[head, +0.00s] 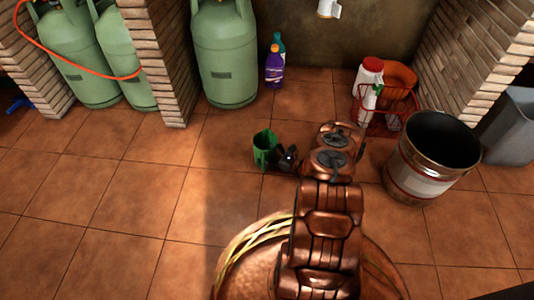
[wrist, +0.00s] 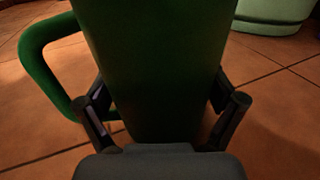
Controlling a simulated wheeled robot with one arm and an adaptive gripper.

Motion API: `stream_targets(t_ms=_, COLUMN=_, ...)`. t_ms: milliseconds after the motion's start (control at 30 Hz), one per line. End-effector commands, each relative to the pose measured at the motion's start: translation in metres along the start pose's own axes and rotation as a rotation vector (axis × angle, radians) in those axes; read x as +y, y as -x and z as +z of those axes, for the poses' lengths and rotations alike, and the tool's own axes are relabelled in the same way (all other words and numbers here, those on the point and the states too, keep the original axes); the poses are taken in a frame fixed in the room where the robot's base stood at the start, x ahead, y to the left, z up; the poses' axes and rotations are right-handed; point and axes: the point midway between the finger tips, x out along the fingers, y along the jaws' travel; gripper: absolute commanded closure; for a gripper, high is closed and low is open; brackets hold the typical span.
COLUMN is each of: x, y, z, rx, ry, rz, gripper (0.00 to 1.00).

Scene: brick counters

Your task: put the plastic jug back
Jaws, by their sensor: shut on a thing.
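The plastic jug is green with a loop handle; it shows in the head view (head: 264,147) above the tiled floor and fills the middle of the wrist view (wrist: 165,60). Its handle (wrist: 40,65) sticks out to the left in the wrist view. My gripper (head: 277,155) is shut on the jug, with one finger on each side of its body in the wrist view (wrist: 168,105). The jug looks roughly upright in the head view. Its contents and base cannot be made out.
Green gas cylinders (head: 224,55) stand by brick pillars (head: 169,60) at the back left. A purple bottle (head: 274,68) stands at the back wall. A red wire basket (head: 372,124) with bottles and a large metal bucket (head: 432,155) stand at right. Floor at left is clear.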

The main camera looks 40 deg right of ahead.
Motion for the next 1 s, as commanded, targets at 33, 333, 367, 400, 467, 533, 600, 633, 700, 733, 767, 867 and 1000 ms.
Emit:
stream_targets(t_ms=33, x=0.000, y=0.000, z=-0.002, rx=0.000, ry=0.000, rz=0.000, gripper=0.74)
stream_targets(t_ms=333, x=0.000, y=0.000, z=-0.001, rx=0.000, ry=0.000, rz=0.000, gripper=0.00)
stream_targets(t_ms=367, x=0.000, y=0.000, z=-0.001, rx=0.000, ry=0.000, rz=0.000, gripper=0.00)
stream_targets(t_ms=400, x=0.000, y=0.000, z=-0.001, rx=0.000, ry=0.000, rz=0.000, gripper=0.00)
stream_targets(t_ms=467, x=0.000, y=0.000, z=0.000, rx=0.000, ry=0.000, rz=0.000, gripper=0.00)
stream_targets(t_ms=533, x=-0.001, y=0.000, z=0.002, rx=0.000, ry=0.001, rz=0.000, gripper=0.00)
stream_targets(t_ms=600, x=0.000, y=0.008, z=0.004, rx=0.001, ry=0.001, rz=-0.001, gripper=0.00)
stream_targets(t_ms=633, x=-0.001, y=0.012, z=0.004, rx=0.001, ry=0.000, rz=-0.002, gripper=0.00)
stream_targets(t_ms=700, x=0.000, y=0.025, z=0.004, rx=0.003, ry=0.000, rz=-0.003, gripper=0.00)
stream_targets(t_ms=733, x=-0.001, y=0.030, z=0.004, rx=0.004, ry=0.000, rz=-0.004, gripper=0.00)
stream_targets(t_ms=767, x=0.000, y=0.036, z=0.004, rx=0.005, ry=0.001, rz=-0.002, gripper=0.00)
stream_targets(t_ms=867, x=-0.001, y=0.057, z=0.005, rx=0.002, ry=0.003, rz=-0.003, gripper=0.00)
stream_targets(t_ms=1000, x=0.000, y=0.083, z=0.003, rx=0.001, ry=0.000, rz=-0.003, gripper=0.00)
